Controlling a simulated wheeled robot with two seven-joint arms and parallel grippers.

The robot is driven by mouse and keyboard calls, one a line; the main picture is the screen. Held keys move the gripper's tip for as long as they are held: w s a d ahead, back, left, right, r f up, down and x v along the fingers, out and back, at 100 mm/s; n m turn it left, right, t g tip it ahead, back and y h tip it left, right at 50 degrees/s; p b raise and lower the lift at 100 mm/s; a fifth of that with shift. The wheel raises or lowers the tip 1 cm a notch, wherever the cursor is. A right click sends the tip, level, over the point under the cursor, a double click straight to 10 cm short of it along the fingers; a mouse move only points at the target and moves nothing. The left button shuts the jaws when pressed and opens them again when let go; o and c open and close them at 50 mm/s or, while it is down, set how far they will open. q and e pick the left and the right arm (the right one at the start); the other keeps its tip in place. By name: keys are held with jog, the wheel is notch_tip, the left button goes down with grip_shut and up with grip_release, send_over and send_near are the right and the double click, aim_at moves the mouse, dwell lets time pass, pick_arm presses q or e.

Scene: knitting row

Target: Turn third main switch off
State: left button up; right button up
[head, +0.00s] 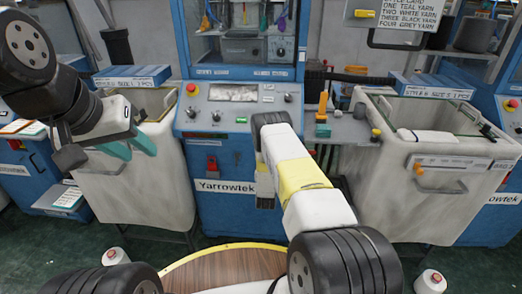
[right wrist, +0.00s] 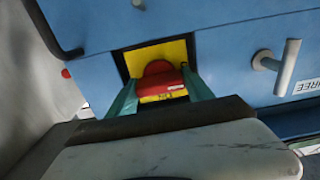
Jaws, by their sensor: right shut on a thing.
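A red switch handle (right wrist: 160,82) sits on a yellow plate (right wrist: 177,52) in a dark frame on a blue panel in the right wrist view. The teal fingers of my right gripper (right wrist: 158,88) are on either side of the handle and shut on it. In the head view my right arm reaches forward to the middle blue machine (head: 186,130), and its fingertips are hidden. My left gripper (head: 139,155) hangs in front of the left white bin, its teal fingers apart and empty.
A grey handle (right wrist: 278,65) and a label reading "THREE" (right wrist: 308,86) are beside the switch. White bins stand left (head: 150,190) and right (head: 385,175) of the machine. A round wooden table (head: 225,268) is in front of me. A red part (head: 212,163) shows on the machine front.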

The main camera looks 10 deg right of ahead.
jog(key=o, duration=1.1)
jog(key=shift+s, duration=0.1)
jog(key=v, duration=0.7)
jog(key=shift+s+a, duration=0.1)
jog(key=shift+s, duration=0.25)
jog(key=shift+a, duration=0.1)
